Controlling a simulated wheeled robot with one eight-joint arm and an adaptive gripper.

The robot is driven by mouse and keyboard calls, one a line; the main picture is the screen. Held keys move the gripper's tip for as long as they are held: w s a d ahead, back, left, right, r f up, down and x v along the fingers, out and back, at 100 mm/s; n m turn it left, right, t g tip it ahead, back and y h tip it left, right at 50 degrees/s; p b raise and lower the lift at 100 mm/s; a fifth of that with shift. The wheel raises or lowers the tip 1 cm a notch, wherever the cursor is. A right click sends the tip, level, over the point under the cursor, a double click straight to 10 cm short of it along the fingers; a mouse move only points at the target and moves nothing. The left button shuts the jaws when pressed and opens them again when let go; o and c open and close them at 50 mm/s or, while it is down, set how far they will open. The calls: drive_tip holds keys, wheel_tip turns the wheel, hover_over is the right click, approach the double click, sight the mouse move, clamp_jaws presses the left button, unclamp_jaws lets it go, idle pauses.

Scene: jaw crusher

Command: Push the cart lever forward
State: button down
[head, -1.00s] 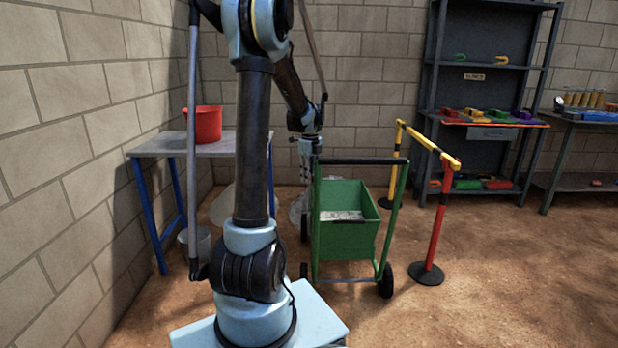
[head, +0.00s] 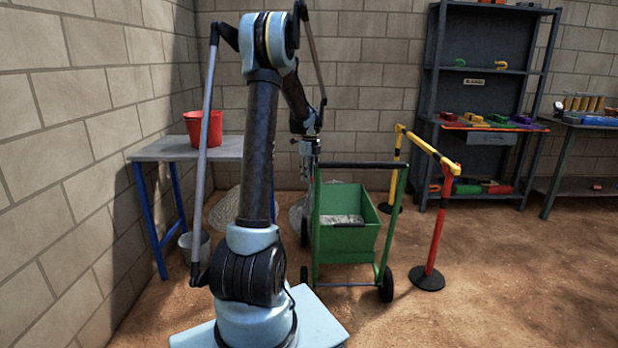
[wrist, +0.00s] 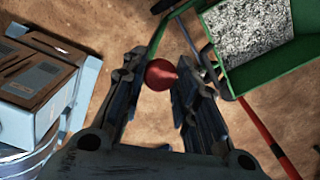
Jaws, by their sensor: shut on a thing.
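The green cart (head: 345,235) stands on the dirt floor right of my arm, with its dark push bar (head: 365,165) across the top and pale gravel in its tub. In the head view my gripper (head: 308,165) is at the left end of the bar, too small to make out well. In the wrist view my gripper (wrist: 160,82) has its two dark fingers on either side of a round red knob (wrist: 160,76), apparently the lever's knob. The rest of the lever is hidden. The cart's green tub (wrist: 265,75) shows at upper right.
A red-and-yellow barrier (head: 432,235) stands just right of the cart. A table with a red bucket (head: 204,127) is at the left wall, with a grey bucket below. Shelves (head: 487,110) stand at the back. The floor at front right is clear.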

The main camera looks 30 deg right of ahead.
drive_tip(key=shift+w+d, duration=0.1)
drive_tip(key=shift+w, duration=0.05)
drive_tip(key=c, duration=1.2)
unclamp_jaws()
drive_tip(key=shift+f, duration=0.15)
drive_tip(key=shift+c, duration=0.2)
drive_tip(key=shift+r, duration=0.25)
wheel_tip(320, 180, up, 12)
drive_tip(key=shift+f, duration=0.25)
